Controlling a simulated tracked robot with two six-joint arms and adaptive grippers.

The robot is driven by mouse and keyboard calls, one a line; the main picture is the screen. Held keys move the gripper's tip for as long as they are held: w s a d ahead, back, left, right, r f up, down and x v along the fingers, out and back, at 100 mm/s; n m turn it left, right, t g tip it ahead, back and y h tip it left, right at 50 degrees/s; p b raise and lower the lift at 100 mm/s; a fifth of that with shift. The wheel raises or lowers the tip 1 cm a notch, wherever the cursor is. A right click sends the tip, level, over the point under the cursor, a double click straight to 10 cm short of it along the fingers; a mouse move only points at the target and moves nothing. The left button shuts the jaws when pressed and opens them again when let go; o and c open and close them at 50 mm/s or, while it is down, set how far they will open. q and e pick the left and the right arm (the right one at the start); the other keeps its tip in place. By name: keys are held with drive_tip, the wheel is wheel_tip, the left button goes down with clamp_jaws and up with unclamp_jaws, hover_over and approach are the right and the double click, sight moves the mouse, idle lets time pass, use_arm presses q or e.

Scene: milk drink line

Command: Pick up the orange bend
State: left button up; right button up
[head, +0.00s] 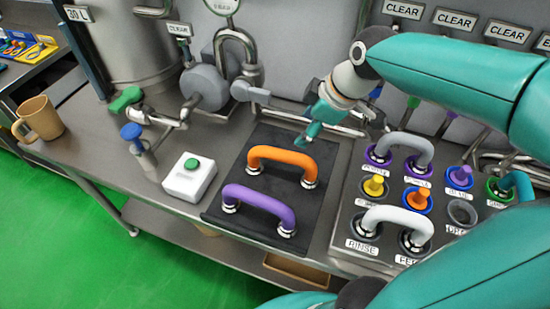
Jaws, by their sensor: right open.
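The orange bend (283,155) is a U-shaped pipe with metal end fittings. It lies on a black mat (240,170) on the steel table, at the mat's far side. A similar purple bend (260,203) lies on the mat nearer to me. My right gripper (310,122) is open and empty. Its teal fingers point down and left, above and just behind the right end of the orange bend, apparently not touching it. My left gripper is not in view.
Right of the mat, a panel (344,229) carries labelled ports with grey and white bends and coloured plugs. A white box with a green button (190,177) stands left. Pipes and valves (207,88) line the back. A beige mug (39,120) is far left.

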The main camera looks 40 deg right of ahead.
sight(284, 152)
drive_tip(key=x, duration=1)
drive_tip(key=shift+s+a+p+x, duration=0.15)
drive_tip(key=shift+p+x, duration=0.2)
drive_tip(key=shift+x, duration=1)
drive_tip(key=shift+s+a+p+x, duration=0.15)
drive_tip(key=shift+p+x, duration=0.15)
drive_tip(key=shift+x, duration=1)
drive_tip(key=shift+f, duration=0.1)
clamp_jaws()
drive_tip(key=shift+d, duration=0.1)
